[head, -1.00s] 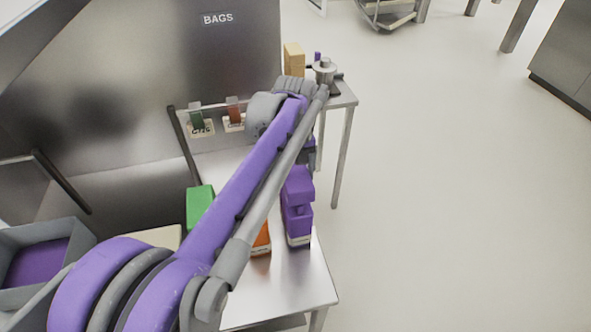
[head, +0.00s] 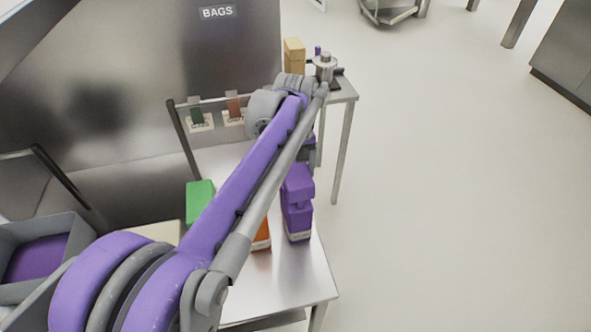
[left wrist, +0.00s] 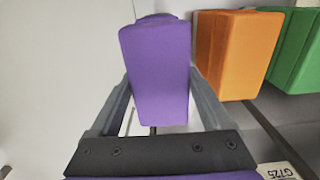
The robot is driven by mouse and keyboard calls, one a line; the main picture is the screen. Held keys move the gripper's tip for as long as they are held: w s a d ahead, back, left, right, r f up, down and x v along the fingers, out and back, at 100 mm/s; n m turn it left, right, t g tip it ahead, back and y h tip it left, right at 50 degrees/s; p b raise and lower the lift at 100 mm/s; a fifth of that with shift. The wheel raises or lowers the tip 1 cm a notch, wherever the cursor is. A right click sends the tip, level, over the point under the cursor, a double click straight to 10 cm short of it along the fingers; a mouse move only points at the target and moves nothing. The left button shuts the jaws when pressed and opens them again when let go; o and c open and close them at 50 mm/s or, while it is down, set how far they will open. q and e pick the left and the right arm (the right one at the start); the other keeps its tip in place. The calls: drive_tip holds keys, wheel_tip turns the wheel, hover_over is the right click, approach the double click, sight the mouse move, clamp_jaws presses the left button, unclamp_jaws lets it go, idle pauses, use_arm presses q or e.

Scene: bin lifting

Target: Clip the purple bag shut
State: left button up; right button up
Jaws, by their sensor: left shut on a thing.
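The purple bag (head: 298,221) stands upright near the right edge of the steel table, with a pale label low on its front. A purple block shape (head: 297,181) shows just above it, and I cannot tell where one ends and the other begins. My left gripper (head: 307,153) is just above and behind these, partly hidden by my arm. In the left wrist view a purple block (left wrist: 157,75) fills the space between the fingers of my left gripper (left wrist: 158,100). I cannot tell whether it is the bag's top or a clip. My right gripper is out of view.
An orange bag (left wrist: 235,52) and a green bag (head: 198,203) stand beside the purple one. A rack holds a green clip (head: 197,112) and a reddish clip (head: 233,106). A grey bin (head: 75,236) with a purple inside is at left. Open floor lies right of the table.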

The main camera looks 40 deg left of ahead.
use_arm(q)
drive_tip(key=shift+f+b, duration=0.9)
drive_tip(key=shift+f, duration=1)
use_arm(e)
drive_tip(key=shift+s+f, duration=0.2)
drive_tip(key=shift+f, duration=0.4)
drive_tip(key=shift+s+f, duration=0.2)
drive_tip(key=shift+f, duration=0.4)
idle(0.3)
use_arm(q)
drive_tip(key=o, duration=1.2)
drive_tip(key=shift+r+p, duration=1.95)
drive_tip(key=shift+r, duration=1.6)
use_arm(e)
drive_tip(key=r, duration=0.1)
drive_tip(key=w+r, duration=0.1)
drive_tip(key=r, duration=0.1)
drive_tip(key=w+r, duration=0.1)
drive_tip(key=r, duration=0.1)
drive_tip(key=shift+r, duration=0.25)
use_arm(q)
clamp_jaws()
